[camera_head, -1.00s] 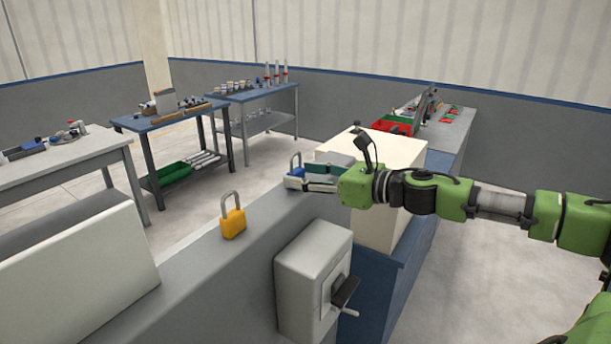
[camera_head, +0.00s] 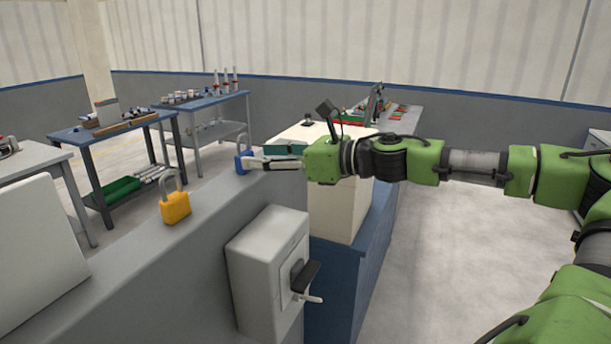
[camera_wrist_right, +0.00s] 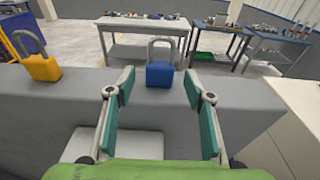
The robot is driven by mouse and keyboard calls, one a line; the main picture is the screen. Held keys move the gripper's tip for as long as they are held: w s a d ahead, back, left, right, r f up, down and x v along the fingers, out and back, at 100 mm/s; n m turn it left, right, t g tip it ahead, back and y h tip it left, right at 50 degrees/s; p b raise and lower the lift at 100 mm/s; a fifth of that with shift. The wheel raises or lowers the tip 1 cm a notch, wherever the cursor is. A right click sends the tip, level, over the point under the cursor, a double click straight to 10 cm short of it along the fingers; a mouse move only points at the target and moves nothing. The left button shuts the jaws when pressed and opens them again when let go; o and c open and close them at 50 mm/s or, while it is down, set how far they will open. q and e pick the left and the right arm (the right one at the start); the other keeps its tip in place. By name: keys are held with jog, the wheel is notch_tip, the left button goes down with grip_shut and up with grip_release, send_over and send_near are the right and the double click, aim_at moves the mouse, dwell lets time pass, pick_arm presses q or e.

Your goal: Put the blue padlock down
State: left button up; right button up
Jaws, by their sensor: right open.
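The blue padlock (camera_head: 242,160) stands upright on the grey ledge (camera_head: 150,262), its grey shackle up. In the wrist view the padlock (camera_wrist_right: 160,70) stands just beyond and between my right fingertips. My right gripper (camera_wrist_right: 158,90) is open, its teal finger pads spread apart with clear space to the padlock on both sides. In the head view my right gripper (camera_head: 262,160) reaches in from the right with its fingers by the padlock. My left gripper is not in view.
A yellow padlock (camera_head: 175,207) stands on the ledge nearer the camera. A grey box with a handle (camera_head: 268,275) is fixed on the ledge's right side. A cream block (camera_head: 335,205) stands under my right wrist. Tables with parts (camera_head: 110,128) stand behind.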

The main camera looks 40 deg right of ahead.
jog(key=b+v, duration=0.5)
jog(key=v, duration=0.4)
jog(key=shift+s+r, duration=0.1)
